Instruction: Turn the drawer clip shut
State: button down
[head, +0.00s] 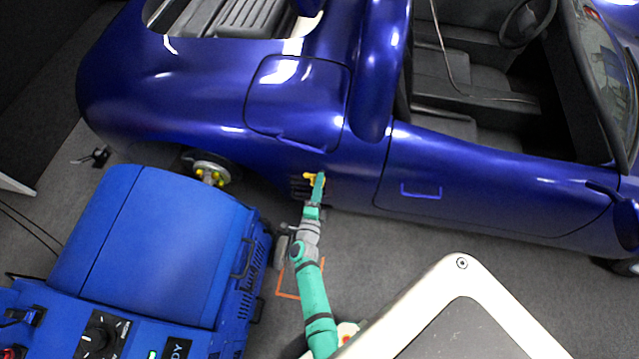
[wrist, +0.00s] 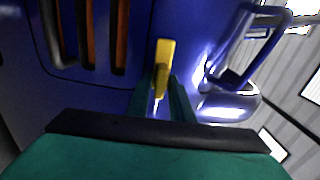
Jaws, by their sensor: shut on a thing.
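The yellow drawer clip (wrist: 165,55) stands upright in the middle of the wrist view, against a blue surface. My gripper (wrist: 161,96) is shut on it, with one green finger on each side of its lower part. In the head view the yellow clip (head: 309,177) shows at the lower side of the blue car, by dark slots. My gripper (head: 318,190) reaches up to it there and partly hides it. I cannot tell how far the clip is turned.
The blue car (head: 450,165) fills the back. A blue handle (wrist: 250,50) juts out right of the clip, and dark slots (wrist: 88,35) lie left. A blue machine (head: 150,240) stands left of my arm, near the wheel hub (head: 211,168). Grey floor (head: 385,240) is clear right of my arm.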

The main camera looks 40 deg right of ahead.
jog(key=n, duration=0.4)
jog(key=shift+n, duration=0.3)
jog(key=n, duration=0.9)
jog(key=shift+f, duration=0.1)
jog(key=shift+s+n, duration=0.1)
jog(key=shift+n, duration=1.8)
jog(key=c, duration=1.8)
grip_release()
jog(key=shift+a, duration=0.15)
